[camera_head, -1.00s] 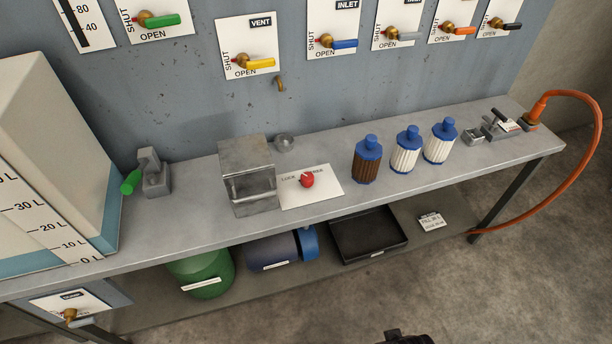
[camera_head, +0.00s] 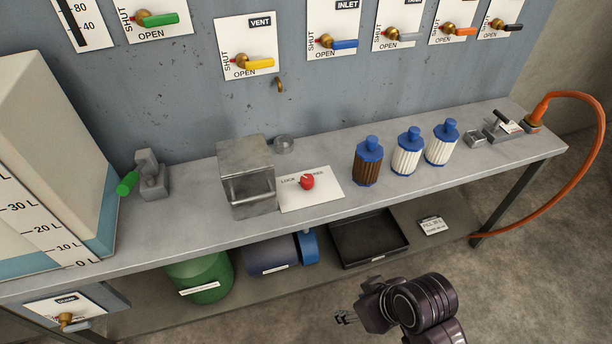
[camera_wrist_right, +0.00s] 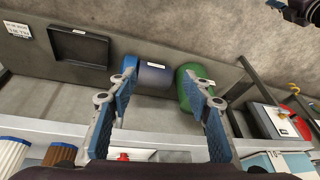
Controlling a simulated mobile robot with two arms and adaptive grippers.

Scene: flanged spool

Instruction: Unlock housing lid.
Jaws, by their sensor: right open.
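The grey metal housing (camera_head: 246,160) stands on the bench, left of centre in the head view. A white plate (camera_head: 325,197) lies at its right side, with "LOCK" readable at left and a second word partly covered. A red knob (camera_head: 307,182) sits on this plate; its exact setting is too small to tell. My right gripper (camera_head: 345,317) is open and empty in front of the bench, well away from the knob. In the right wrist view its spread fingers (camera_wrist_right: 158,88) point toward the lower shelf, and the red knob (camera_wrist_right: 123,157) shows partly hidden near the bottom.
Brown (camera_head: 367,163) and white (camera_head: 407,153) filter cartridges stand right of the plate. A small grey fixture with a green handle (camera_head: 128,184) stands left of the housing. Valves line the wall. Below are a green drum (camera_head: 200,278), a blue drum (camera_head: 270,256) and a black tray (camera_head: 368,238).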

